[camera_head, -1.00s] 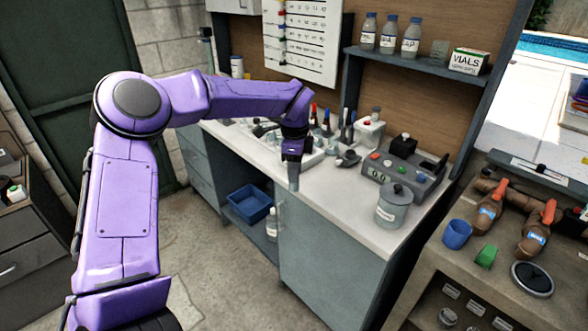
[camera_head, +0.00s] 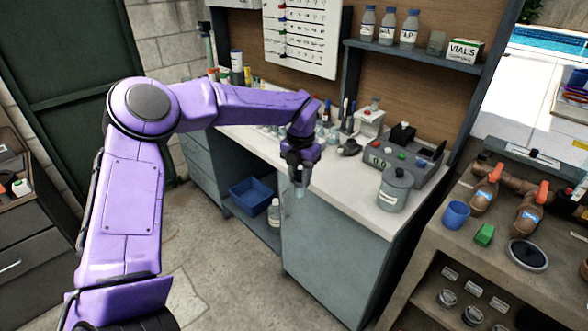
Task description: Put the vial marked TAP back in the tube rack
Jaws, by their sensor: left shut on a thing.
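My left gripper (camera_head: 299,172) is shut on a small clear vial (camera_head: 299,189), which hangs below the fingers near the front edge of the bench. Its marking is too small to read. The white bench (camera_head: 345,195) lies behind and to the right of the gripper. Several small glass vials and pieces (camera_head: 331,135) stand on the bench behind my arm; my arm hides part of them, and I cannot make out the tube rack clearly. My right gripper is not in view.
A blue bin (camera_head: 250,196) and a white bottle (camera_head: 273,215) are on the lower shelf. Bottles (camera_head: 388,27) line the upper shelf.

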